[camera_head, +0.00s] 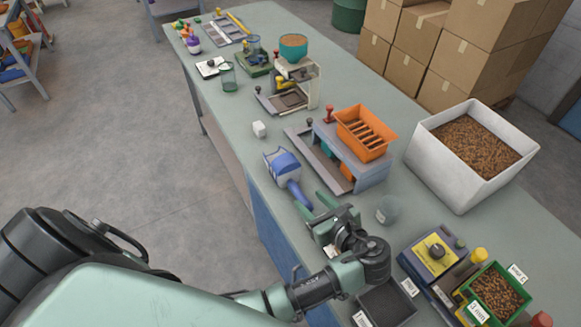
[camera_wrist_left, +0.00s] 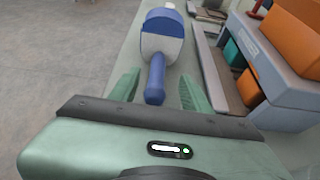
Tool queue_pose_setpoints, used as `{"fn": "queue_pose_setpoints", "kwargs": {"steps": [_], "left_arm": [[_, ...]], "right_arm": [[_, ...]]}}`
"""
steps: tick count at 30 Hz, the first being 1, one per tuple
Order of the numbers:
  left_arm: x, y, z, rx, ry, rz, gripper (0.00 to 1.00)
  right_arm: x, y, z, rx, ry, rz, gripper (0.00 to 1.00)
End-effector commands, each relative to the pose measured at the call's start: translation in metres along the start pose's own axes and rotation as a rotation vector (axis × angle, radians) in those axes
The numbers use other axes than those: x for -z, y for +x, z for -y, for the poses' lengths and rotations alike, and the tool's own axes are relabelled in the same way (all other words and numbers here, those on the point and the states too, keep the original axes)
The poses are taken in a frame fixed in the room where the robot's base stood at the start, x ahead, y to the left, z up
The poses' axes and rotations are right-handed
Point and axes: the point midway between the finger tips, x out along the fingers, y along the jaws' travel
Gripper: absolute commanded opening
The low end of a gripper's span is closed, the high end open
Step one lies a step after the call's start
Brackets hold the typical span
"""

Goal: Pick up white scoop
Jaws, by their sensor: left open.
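The scoop (camera_head: 282,165) lies on the bench near its left edge; it has a blue and whitish bowl and a blue handle pointing toward my left gripper (camera_head: 314,204). In the left wrist view the scoop (camera_wrist_left: 161,43) is ahead, its handle end reaching between the two green fingers of the left gripper (camera_wrist_left: 158,92). The gripper is open, with a gap on both sides of the handle. I cannot tell how far above the bench the fingers are. My right gripper is not in view.
Right of the scoop stands a grey machine with an orange hopper (camera_head: 364,133). A white bin (camera_head: 440,172) of brown pellets is farther right. A grey ball (camera_head: 387,210) and a dark tray (camera_head: 386,304) are near the arm.

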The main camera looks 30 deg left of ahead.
Motion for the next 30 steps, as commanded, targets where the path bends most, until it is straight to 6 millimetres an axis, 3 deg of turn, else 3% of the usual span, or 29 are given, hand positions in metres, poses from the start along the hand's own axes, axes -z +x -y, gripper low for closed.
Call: {"fn": "queue_pose_setpoints", "kwargs": {"steps": [11,18,26,30], "left_arm": [[0.001,0.045,-0.001,-0.003,0.002,0.001,0.47],[0.005,0.074,-0.001,-0.002,-0.001,0.0,0.47],[0.006,0.076,-0.001,-0.001,-0.002,-0.001,0.47],[0.006,0.076,-0.001,-0.001,-0.001,-0.001,0.08]], "right_arm": [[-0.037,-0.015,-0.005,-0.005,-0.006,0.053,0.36],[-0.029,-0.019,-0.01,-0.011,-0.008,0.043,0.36],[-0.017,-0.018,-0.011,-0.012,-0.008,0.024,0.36],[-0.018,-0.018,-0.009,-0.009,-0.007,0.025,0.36]]}}
